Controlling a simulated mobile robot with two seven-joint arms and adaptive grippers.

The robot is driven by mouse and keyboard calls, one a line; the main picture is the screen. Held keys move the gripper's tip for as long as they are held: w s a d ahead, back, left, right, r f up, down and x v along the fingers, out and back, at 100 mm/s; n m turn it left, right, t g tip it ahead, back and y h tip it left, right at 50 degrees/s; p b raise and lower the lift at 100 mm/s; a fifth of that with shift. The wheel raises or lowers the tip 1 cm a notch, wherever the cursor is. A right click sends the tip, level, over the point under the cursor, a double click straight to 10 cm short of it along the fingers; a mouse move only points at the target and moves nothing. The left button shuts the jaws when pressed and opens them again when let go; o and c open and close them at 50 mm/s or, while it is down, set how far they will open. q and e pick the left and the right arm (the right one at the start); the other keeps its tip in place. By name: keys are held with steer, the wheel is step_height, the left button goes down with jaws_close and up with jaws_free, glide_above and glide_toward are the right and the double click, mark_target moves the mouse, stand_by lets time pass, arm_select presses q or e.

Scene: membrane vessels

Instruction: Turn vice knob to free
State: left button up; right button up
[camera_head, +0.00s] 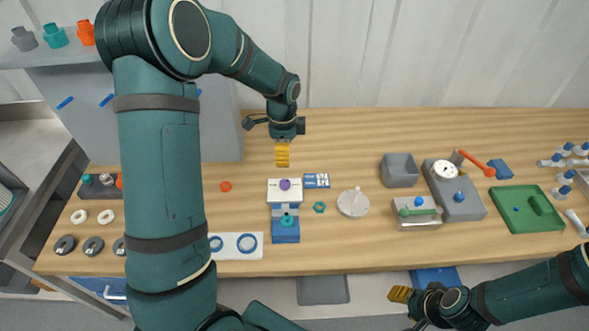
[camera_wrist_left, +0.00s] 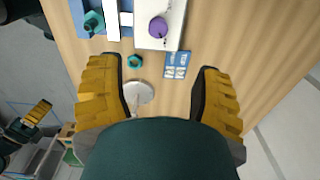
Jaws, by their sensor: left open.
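The blue and white vice-like fixture (camera_head: 285,233) stands on the bench in the middle, with a purple knob (camera_head: 285,184) on its white plate and a teal part (camera_head: 287,220) nearer the front. In the left wrist view the purple knob (camera_wrist_left: 158,27) and the teal part (camera_wrist_left: 94,20) show near the top edge. My left gripper (camera_head: 283,160) is open and empty, just behind the fixture and apart from the knob; its two yellow fingers (camera_wrist_left: 157,75) stand wide apart. My right gripper (camera_head: 400,294) is off the bench's front edge, away from the fixture.
Beside the fixture are a blue-white card (camera_head: 316,180), a teal nut (camera_head: 319,207) and a white disc (camera_head: 353,203). Further right are a grey bin (camera_head: 400,170), a metal block (camera_head: 417,222), a gauge unit (camera_head: 458,205) and a green tray (camera_head: 520,222). A ring plate (camera_head: 232,252) lies front left.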

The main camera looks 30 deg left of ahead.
mark_target(284, 182)
arm_select(q)
step_height(284, 182, down, 14)
steer(key=shift+s+r, duration=0.15)
stand_by(0.4)
jaws_close()
